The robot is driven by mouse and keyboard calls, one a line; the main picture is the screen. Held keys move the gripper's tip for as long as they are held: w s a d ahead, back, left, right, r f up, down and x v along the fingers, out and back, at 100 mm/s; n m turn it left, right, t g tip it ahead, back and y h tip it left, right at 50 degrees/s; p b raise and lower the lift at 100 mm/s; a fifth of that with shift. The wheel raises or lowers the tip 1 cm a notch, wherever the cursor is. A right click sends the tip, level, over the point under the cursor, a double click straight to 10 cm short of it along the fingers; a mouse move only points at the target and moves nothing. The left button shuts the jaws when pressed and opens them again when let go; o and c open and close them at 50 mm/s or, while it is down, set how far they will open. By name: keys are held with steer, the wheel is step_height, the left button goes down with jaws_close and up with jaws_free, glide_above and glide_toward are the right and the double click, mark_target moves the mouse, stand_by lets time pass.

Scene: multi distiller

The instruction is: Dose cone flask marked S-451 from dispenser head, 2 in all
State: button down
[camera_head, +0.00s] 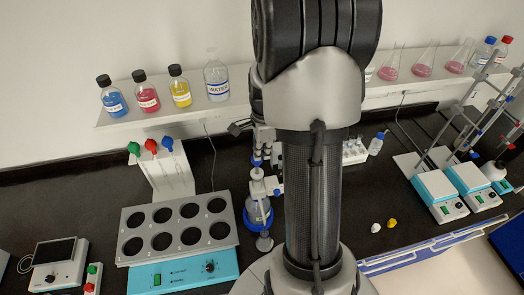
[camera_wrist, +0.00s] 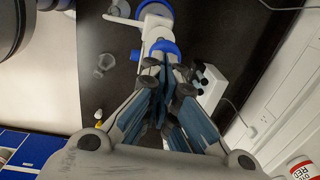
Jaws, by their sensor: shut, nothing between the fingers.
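The dispenser bottle (camera_head: 258,212), with a white pump head and a blue ring, stands on the dark bench left of my arm. In the wrist view the dispenser (camera_wrist: 160,40) lies just beyond my fingertips. A small clear cone flask (camera_head: 264,243) stands on the bench by the dispenser; it also shows in the wrist view (camera_wrist: 105,62). I cannot read any S-451 mark. My gripper (camera_wrist: 165,95) is shut and empty, its fingertips overlapping the dispenser in the picture; I cannot tell whether they touch. In the head view my arm hides most of the gripper.
Cone flasks with pink liquid (camera_head: 424,62) stand on the wall shelf (camera_head: 130,118), along with several bottles. A block heater (camera_head: 180,268) with round wells stands at left. Hotplates (camera_head: 440,193) with stands are at right. White and yellow small pieces (camera_head: 391,223) lie on open bench.

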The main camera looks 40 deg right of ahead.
step_height(320, 180, down, 4)
steer(key=b, duration=0.2)
steer(key=shift+f+b, duration=0.25)
steer(key=shift+b, duration=0.1)
steer(key=shift+s+a+r, duration=0.1)
steer(key=shift+s, duration=0.05)
steer(key=shift+r+p, duration=0.25)
steer(key=shift+p, duration=0.15)
step_height(320, 180, up, 14)
steer(key=p, duration=0.2)
steer(key=shift+s+f, duration=0.15)
steer(key=shift+s, duration=0.15)
